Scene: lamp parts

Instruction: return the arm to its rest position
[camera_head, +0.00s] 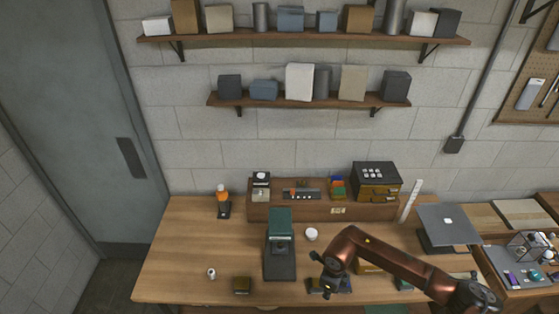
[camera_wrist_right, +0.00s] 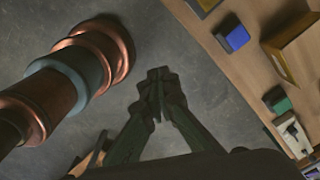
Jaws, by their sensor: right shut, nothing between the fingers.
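My right arm, copper and black, reaches in from the lower right in the head view. Its dark right gripper (camera_head: 329,287) points down near the front of the workbench. In the right wrist view the two dark fingers (camera_wrist_right: 157,80) meet at their tips, shut and empty. Grey floor lies behind the fingers, and the bench's front edge runs along the right side. A copper section with a grey ring, part of my own body, shows at left there. My left gripper is not in view.
A blue block (camera_wrist_right: 237,38), an open wooden tray (camera_wrist_right: 283,62) and a green block (camera_wrist_right: 279,103) lie near the front edge.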

